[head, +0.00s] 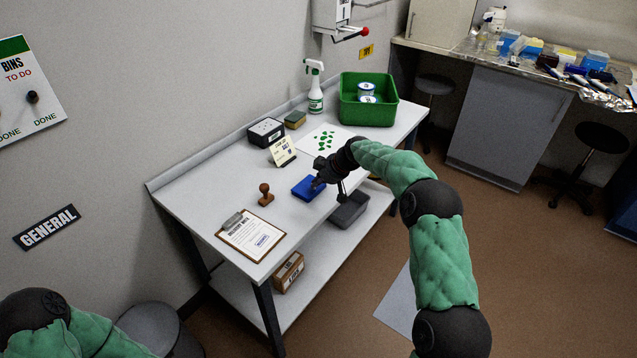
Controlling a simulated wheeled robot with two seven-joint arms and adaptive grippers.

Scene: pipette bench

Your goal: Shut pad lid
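The blue ink pad (304,190) lies on the white bench, near its front edge. It is small in this view, and I cannot clearly tell its lid from its base. My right gripper (321,179) is over the pad's right side, its dark fingers at or just above it. The gripper covers part of the pad, so I cannot tell whether it touches. Its fingers are too small and dark to show whether they are open or shut. My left arm shows only at the bottom left; its gripper is out of view.
A sign card (283,151), a black box (266,131), a spray bottle (315,92) and a green bin (345,104) stand behind. A grey tray (346,215) is below.

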